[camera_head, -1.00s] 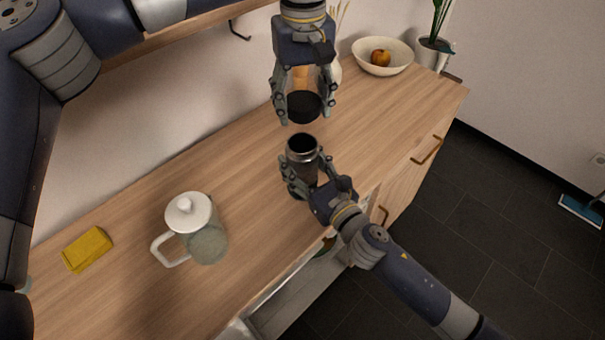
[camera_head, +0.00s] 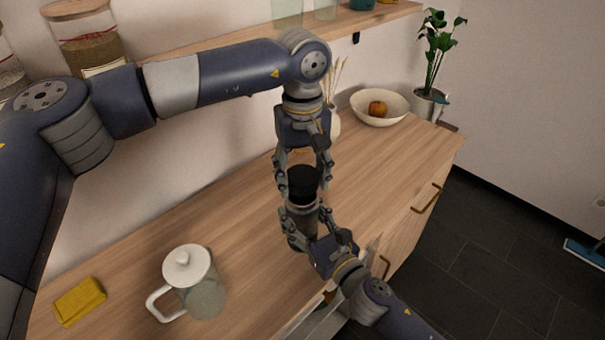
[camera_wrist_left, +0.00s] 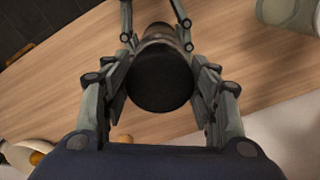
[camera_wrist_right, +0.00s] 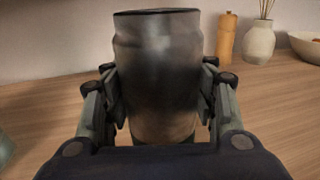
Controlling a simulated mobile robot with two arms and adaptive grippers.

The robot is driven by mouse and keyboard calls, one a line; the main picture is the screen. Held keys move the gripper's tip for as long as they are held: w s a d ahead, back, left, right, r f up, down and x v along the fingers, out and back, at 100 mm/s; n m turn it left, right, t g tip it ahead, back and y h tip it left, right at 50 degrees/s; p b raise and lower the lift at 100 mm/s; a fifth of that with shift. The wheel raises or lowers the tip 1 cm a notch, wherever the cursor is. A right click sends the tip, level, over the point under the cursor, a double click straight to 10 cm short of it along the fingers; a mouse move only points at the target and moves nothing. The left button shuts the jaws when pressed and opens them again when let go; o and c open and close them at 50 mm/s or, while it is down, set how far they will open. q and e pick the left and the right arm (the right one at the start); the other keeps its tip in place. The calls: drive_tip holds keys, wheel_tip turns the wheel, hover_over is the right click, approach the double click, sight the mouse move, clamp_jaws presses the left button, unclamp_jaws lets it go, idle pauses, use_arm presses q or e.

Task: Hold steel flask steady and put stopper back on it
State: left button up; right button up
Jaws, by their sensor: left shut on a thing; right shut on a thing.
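The black stopper (camera_head: 303,186) is held between the fingers of my left gripper (camera_head: 303,182), directly above the steel flask (camera_head: 303,219) in the head view. In the left wrist view the round black stopper (camera_wrist_left: 160,82) covers most of the flask's top end. My right gripper (camera_head: 305,228) is shut around the flask's body, which stands upright. In the right wrist view the grey flask (camera_wrist_right: 157,70) fills the space between the fingers, with a dark rim at its top. The stopper is at the flask's mouth; I cannot tell whether it is seated.
A lidded pitcher (camera_head: 203,296) and a yellow sponge (camera_head: 79,301) are on the wooden counter (camera_head: 240,225) to the left. A bowl (camera_head: 366,109) with fruit and a potted plant (camera_head: 432,101) stand at the back right. A shelf (camera_head: 215,40) runs along the wall.

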sight(307, 209)
use_arm(q)
drive_tip(key=shift+f, duration=0.85)
drive_tip(key=shift+f, duration=0.6)
drive_tip(key=m, duration=1.3)
drive_tip(key=shift+a, duration=0.15)
drive_tip(key=o, duration=1)
